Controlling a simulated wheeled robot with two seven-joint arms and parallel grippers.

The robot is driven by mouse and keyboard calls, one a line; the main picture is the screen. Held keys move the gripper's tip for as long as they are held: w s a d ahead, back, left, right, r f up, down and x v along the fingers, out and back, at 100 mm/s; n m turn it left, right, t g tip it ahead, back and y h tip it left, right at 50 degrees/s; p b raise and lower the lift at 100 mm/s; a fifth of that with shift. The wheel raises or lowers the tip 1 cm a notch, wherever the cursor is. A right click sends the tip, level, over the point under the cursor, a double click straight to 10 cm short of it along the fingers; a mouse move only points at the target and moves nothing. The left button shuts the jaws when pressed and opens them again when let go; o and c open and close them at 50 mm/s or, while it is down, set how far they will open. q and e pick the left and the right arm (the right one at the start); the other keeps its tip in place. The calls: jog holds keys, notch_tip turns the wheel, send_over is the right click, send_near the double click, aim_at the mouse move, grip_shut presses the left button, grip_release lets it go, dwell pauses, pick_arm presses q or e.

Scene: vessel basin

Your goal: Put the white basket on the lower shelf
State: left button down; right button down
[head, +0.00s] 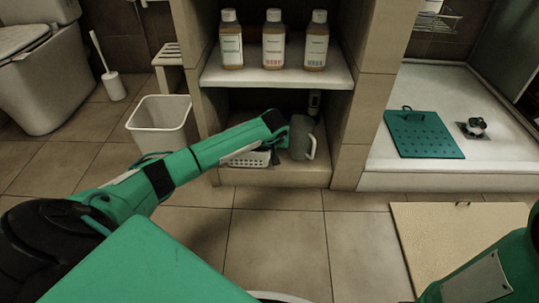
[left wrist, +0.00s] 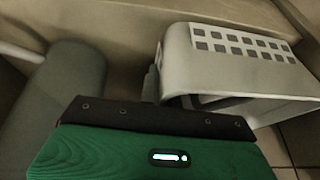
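The white basket (head: 248,159), with rows of holes in its wall, is on the lower shelf (head: 300,176) at its left front, partly covered by my left arm. In the left wrist view the basket (left wrist: 235,60) is large at upper right, close beside the gripper. My left gripper (head: 283,134) is inside the lower compartment, between the basket and a grey jug. Its fingers are mostly hidden, so I cannot tell whether it is open or shut or touches the basket. My right gripper is out of view.
The grey jug (head: 302,139) stands right of the basket; it also shows in the left wrist view (left wrist: 65,90). Several bottles (head: 273,42) stand on the upper shelf (head: 277,76). A white bin (head: 161,125) stands on the floor at left. Side walls bound the compartment.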

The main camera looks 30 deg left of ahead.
pick_arm(q)
jog(key=shift+f, duration=0.2)
jog(key=c, duration=1.6)
grip_release()
jog(key=shift+r, duration=0.1)
